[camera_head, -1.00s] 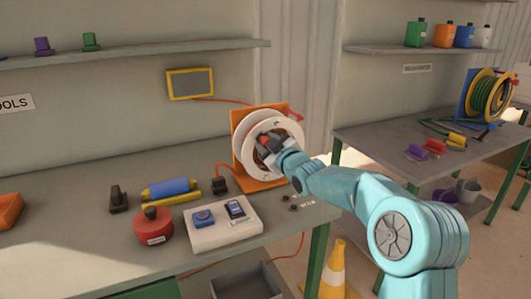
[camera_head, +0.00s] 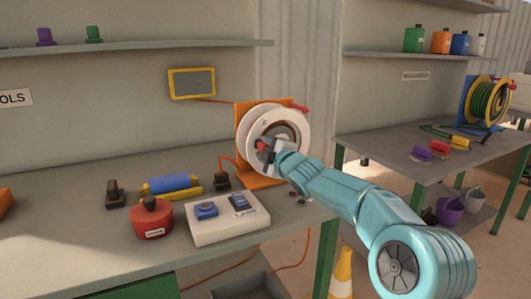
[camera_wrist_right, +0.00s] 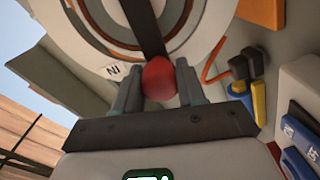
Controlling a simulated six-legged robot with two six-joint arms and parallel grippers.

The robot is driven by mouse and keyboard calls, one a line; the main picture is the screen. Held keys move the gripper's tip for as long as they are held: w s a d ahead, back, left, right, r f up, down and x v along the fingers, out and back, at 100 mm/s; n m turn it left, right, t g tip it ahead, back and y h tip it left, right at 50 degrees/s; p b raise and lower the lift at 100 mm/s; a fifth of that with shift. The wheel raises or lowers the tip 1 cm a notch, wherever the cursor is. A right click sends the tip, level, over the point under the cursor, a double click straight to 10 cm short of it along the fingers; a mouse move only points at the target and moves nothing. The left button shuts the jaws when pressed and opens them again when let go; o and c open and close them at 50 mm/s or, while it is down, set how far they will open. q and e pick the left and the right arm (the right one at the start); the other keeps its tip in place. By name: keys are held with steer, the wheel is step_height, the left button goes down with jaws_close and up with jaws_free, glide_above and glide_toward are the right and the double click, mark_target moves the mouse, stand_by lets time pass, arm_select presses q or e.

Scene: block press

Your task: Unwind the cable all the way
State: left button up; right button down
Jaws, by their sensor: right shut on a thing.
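The cable reel (camera_head: 300,118), a white drum on an orange stand (camera_head: 242,112), stands at the right end of the near bench. My right gripper (camera_head: 263,147) is at the lower left of its face. In the wrist view, the right gripper (camera_wrist_right: 158,88) is shut on the red crank knob (camera_wrist_right: 159,78), with one finger on each side. The reel face (camera_wrist_right: 85,45) fills the top there, with a small "IN" label upside down. An orange cable (camera_head: 229,160) runs from the stand's left side to a black plug (camera_head: 222,181). The left gripper is not in view.
A white switch box (camera_head: 228,222), a red round container (camera_head: 152,220) and a blue-and-yellow tool (camera_head: 170,186) lie left of the reel. Another reel (camera_head: 490,100) is on the far bench.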

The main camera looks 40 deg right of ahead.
steer(key=shift+a+f, duration=0.1)
steer(key=shift+f, duration=0.05)
steer(key=c, duration=0.7)
jaws_free()
steer(key=shift+w, duration=0.1)
steer(key=shift+o, duration=0.2)
steer(key=b+v, duration=0.2)
steer(key=v, duration=1.4)
steer(key=shift+s, duration=0.25)
